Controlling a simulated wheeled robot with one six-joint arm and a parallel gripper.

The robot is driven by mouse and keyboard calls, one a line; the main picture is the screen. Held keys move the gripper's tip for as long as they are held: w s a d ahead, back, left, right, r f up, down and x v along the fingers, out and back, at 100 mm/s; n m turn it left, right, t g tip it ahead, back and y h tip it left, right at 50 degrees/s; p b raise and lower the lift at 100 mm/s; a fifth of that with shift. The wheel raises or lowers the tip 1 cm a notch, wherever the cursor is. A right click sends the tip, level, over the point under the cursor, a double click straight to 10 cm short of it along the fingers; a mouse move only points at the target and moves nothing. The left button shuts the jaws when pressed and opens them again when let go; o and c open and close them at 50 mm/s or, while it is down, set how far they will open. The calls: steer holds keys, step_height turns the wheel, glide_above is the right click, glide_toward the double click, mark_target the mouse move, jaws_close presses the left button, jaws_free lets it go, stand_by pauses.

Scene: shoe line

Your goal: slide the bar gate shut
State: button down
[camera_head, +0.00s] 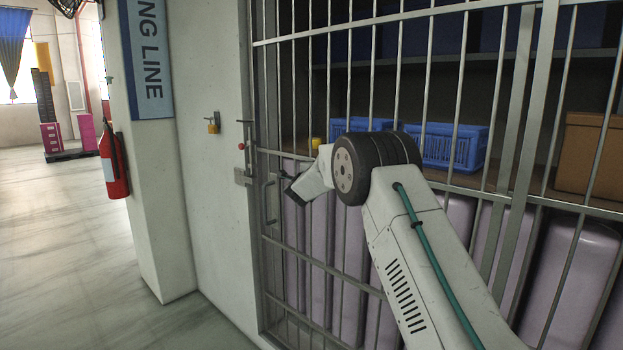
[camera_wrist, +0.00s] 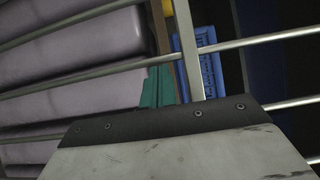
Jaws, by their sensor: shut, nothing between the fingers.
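The bar gate (camera_head: 328,268) is a grey metal grille with upright bars and cross rails across the middle and right of the head view. Its left end stands close by the white wall; I cannot tell whether a small gap is left. My gripper (camera_head: 287,187) is shut and empty, just right of the handle; contact is unclear. In the wrist view, the gripper's teal fingers (camera_wrist: 157,88) are together before the bars (camera_wrist: 250,42).
Behind the bars are blue crates (camera_head: 453,147), a brown box (camera_head: 587,155) and several mauve rolls (camera_head: 352,245). A padlock (camera_head: 213,123) hangs on the wall. A red extinguisher (camera_head: 114,162) is mounted further left. The floor (camera_head: 75,245) at left is clear.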

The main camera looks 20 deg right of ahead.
steer(key=s+d+v, duration=0.1)
steer(key=d+v, duration=0.1)
steer(key=v, duration=1.1)
steer(key=a+f+n+g+y, duration=0.1)
steer(key=a+f+n+y, duration=0.35)
steer(key=f+n, duration=0.2)
steer(key=s+a+f+n+g+y, duration=0.2)
steer(key=s+a+n+y, duration=0.1)
steer(key=s, duration=0.3)
steer(key=s+a+f+n+g+y, duration=0.2)
steer(key=s+a+n+g+y, duration=0.15)
steer(key=s, duration=0.25)
steer(key=s+r+n+g, duration=0.2)
steer(key=s+n, duration=0.1)
steer(key=s, duration=1.3)
steer(key=s+r+n+g+h, duration=0.1)
steer(key=s+r+n+g, duration=0.2)
steer(key=s, duration=1.3)
steer(key=s+r+n+g, duration=0.2)
steer(key=s+n, duration=0.3)
steer(key=s, duration=1.2)
steer(key=shift+a+r, duration=0.2)
steer(key=shift+a, duration=0.1)
